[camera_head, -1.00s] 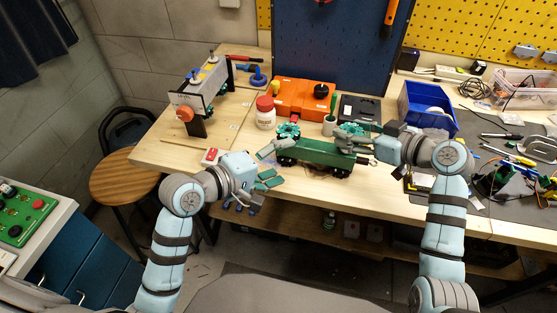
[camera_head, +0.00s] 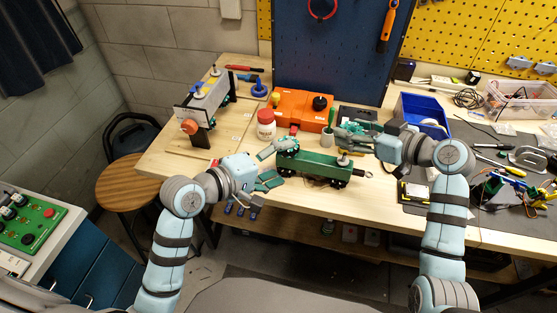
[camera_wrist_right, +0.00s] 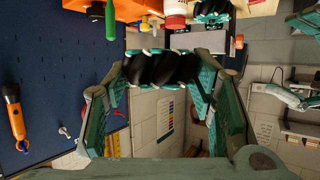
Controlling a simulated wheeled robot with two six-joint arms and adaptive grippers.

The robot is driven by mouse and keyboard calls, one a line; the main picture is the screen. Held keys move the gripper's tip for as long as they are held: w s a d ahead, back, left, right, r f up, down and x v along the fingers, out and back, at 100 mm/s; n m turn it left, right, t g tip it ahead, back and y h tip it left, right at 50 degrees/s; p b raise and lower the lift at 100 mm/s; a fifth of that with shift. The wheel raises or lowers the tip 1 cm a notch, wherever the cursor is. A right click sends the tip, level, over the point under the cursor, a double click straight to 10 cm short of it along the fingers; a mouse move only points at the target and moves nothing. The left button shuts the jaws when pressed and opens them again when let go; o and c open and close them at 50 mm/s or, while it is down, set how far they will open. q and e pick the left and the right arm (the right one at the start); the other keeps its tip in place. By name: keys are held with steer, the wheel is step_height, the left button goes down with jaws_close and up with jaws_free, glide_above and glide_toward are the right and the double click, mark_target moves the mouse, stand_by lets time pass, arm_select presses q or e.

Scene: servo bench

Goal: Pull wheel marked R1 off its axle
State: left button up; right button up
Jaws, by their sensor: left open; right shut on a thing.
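The green vehicle (camera_head: 308,164) stands on the wooden bench. A teal and black roller wheel (camera_head: 287,144) is on its far left corner. A brass-coloured stub (camera_head: 343,158) shows bare at its right end. My right gripper (camera_head: 347,139) is above and behind that end, shut on a roller wheel. In the right wrist view this held wheel (camera_wrist_right: 163,68) has black rollers and sits between the two green fingers, apart from the vehicle. No R1 mark is readable. My left gripper (camera_head: 266,166) is open and empty at the vehicle's left end.
An orange box (camera_head: 300,108), a white bottle with red cap (camera_head: 266,124) and a small cup (camera_head: 327,138) stand behind the vehicle. A blue bin (camera_head: 420,112) is at the right. A grey stand (camera_head: 203,101) is at the left. Bare wood lies in front of the vehicle.

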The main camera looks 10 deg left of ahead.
step_height(320, 180, up, 6)
steer(key=p, duration=0.4)
steer(key=shift+f, duration=0.2)
steer(key=shift+r+p, duration=0.25)
steer(key=shift+p, duration=0.3)
steer(key=shift+f, duration=0.1)
